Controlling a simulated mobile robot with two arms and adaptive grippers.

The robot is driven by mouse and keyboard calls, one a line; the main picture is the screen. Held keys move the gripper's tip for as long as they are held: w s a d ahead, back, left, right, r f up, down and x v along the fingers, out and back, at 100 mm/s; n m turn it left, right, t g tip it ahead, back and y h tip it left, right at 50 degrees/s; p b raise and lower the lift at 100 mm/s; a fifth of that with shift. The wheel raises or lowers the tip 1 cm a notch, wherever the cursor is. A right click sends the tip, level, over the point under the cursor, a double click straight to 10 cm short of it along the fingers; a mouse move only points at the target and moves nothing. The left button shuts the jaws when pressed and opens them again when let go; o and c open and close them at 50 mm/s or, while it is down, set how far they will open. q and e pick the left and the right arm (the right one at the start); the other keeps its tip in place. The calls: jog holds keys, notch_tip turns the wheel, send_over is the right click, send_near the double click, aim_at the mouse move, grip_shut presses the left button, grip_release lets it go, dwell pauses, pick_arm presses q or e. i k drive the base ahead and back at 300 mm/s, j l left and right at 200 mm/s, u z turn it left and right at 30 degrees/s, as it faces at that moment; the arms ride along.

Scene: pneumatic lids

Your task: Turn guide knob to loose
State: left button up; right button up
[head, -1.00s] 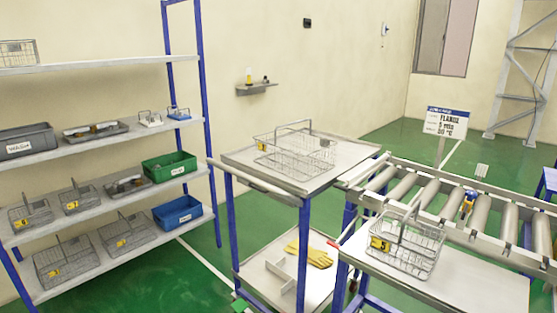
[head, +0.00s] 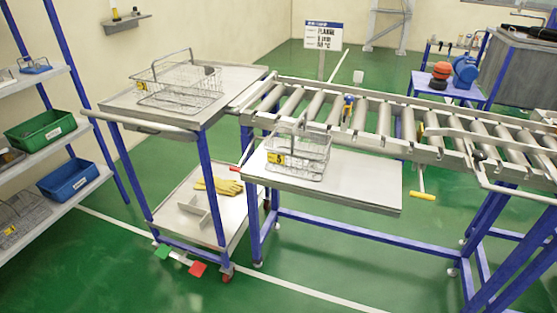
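The roller conveyor (head: 385,118) runs across the right half of the head view. A small yellow part (head: 421,131) shows at its side rail, and a yellow-ended handle (head: 422,195) hangs below its front edge. I cannot tell which of these, if either, is the guide knob, nor how it is set. A small blue and yellow part (head: 348,108) is at the rollers farther left. Neither of my grippers is in view.
A wire basket with a yellow tag (head: 300,155) stands on the side table (head: 360,185) before the conveyor. A trolley (head: 120,108) at left carries another wire basket (head: 178,85). Shelves (head: 45,150) stand far left. Green floor (head: 330,270) is open in front.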

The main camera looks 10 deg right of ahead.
aim_at(478, 155)
jog(key=z, duration=1.6)
